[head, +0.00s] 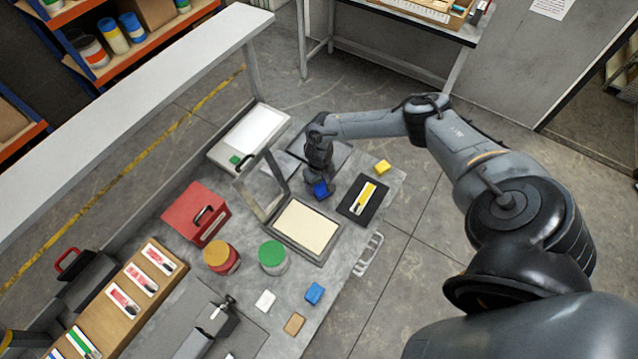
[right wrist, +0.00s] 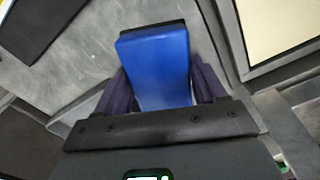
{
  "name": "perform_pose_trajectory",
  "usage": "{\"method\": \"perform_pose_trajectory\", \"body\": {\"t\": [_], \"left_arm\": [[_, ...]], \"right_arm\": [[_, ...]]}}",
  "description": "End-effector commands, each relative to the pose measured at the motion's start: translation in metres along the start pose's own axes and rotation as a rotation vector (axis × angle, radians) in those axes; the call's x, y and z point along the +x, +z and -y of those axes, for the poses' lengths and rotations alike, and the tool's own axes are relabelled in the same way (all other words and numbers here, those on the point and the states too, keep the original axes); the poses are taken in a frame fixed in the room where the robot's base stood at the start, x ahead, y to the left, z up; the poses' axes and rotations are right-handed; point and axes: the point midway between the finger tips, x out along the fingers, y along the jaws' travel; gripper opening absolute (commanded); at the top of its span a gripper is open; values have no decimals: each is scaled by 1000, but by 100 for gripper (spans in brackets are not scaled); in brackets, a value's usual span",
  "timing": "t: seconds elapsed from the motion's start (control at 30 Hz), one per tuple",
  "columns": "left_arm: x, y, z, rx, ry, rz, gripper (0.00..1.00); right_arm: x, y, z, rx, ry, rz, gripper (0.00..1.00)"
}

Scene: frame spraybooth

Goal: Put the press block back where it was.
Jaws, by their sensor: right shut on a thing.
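A blue block, which I take for the press block (head: 320,189), is between the fingers of my right gripper (head: 317,181) in the head view. In the right wrist view the blue block (right wrist: 156,62) sits between the two dark fingers of my right gripper (right wrist: 160,90), which is shut on it. The block is near the open frame press (head: 305,228), whose lid stands raised at its left. I cannot tell whether the block touches the table. My left gripper is not in view.
A black tray with a yellow-and-white item (head: 363,198) lies right of the gripper, with a yellow block (head: 382,167) behind it. Red and green-lidded cans (head: 273,257), a red box (head: 196,213) and another blue block (head: 314,293) stand nearer. Bare table shows around the small blocks.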

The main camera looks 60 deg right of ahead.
Motion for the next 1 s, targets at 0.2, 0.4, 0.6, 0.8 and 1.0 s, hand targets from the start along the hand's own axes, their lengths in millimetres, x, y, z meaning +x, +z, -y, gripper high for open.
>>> {"method": "perform_pose_trajectory", "body": {"t": [0.2,0.4,0.6,0.8,1.0], "left_arm": [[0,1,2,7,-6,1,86],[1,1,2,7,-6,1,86],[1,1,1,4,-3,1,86],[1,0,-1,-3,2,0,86],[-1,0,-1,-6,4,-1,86]], "right_arm": [[3,-1,0,1,-1,-2,46],[5,0,0,1,-1,-1,46],[6,0,0,1,-1,-1,95],[6,0,0,1,-1,-1,96],[0,-1,0,0,-2,-2,96]]}}
